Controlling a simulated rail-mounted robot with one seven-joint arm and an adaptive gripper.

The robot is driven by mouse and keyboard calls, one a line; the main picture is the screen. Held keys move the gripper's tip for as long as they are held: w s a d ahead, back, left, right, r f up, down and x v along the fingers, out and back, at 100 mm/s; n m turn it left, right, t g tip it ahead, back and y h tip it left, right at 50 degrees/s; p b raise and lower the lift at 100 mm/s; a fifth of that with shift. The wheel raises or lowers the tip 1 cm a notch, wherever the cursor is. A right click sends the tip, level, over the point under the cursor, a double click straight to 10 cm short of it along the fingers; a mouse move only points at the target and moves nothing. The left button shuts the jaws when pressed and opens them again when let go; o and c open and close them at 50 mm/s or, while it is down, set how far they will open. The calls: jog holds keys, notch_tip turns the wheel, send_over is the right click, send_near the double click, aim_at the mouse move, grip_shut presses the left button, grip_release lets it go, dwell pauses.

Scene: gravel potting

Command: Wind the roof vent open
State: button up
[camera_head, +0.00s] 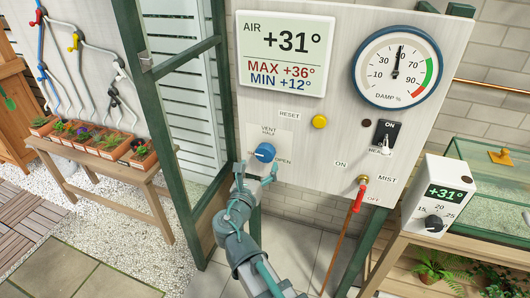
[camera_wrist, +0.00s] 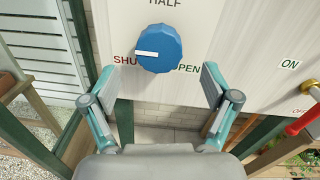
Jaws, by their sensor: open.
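The blue vent knob (camera_head: 265,152) is on the white control panel, under the label VENT, with HALF above it and OPEN at its lower right. In the wrist view the blue knob (camera_wrist: 159,48) has a white pointer line that points left, toward the red word SHUT. My gripper (camera_head: 257,171) is just below and in front of the knob. In the wrist view my gripper (camera_wrist: 157,88) is open, its two fingers spread left and right below the knob. The fingers do not touch the knob. The roof vent itself is not identifiable in view.
The panel also holds a yellow reset button (camera_head: 319,121), a black switch (camera_head: 384,135) and a red-handled mist valve (camera_head: 360,195). A thermostat box (camera_head: 437,195) stands at right. A green door frame (camera_head: 196,150) rises left of the panel, with a plant bench (camera_head: 110,172) beyond.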

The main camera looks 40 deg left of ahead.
aim_at(264, 156)
jog(key=x, duration=0.6)
jog(key=shift+w+a+p, duration=0.1)
jog(key=shift+w+p, duration=0.3)
jog(key=c, duration=1.2)
jog(key=shift+o, duration=0.2)
